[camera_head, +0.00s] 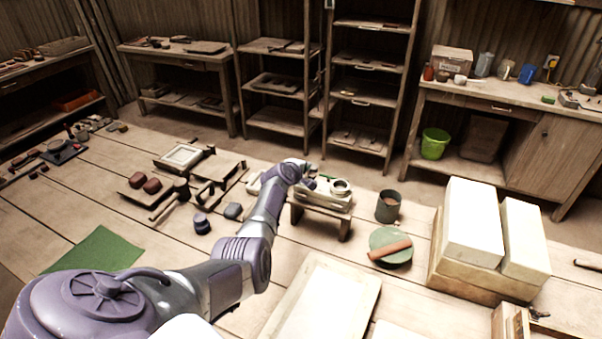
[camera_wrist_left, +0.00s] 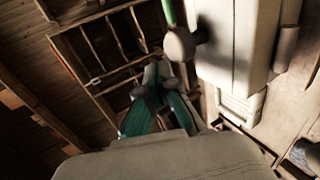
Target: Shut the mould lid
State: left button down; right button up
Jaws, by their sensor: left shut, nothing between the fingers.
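A cream mould press (camera_head: 325,199) stands on a low wooden stool (camera_head: 345,226) in the middle of the head view, with a round metal ring (camera_head: 341,186) on top. I cannot clearly tell its lid from its body. My left gripper (camera_head: 309,183) is at the press's left end, partly hidden by its own wrist. In the left wrist view my left gripper (camera_wrist_left: 157,75) is shut and empty, its teal fingers together. Beside it are a large cream block (camera_wrist_left: 235,45) and a round knob (camera_wrist_left: 180,44) with a green rod. Contact cannot be told. My right gripper is out of view.
A dark cup (camera_head: 388,206) and a green disc with a roller (camera_head: 391,247) lie right of the stool. Large white blocks (camera_head: 472,222) stand farther right. Wooden tools and trays (camera_head: 183,156) lie to the left. A pale board (camera_head: 325,298) lies in front.

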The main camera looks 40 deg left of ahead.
pick_arm(q)
notch_tip(320, 180, up, 12)
jog(key=shift+f+p, duration=0.25)
jog(key=shift+p, duration=0.1)
jog(key=shift+s+f, duration=0.1)
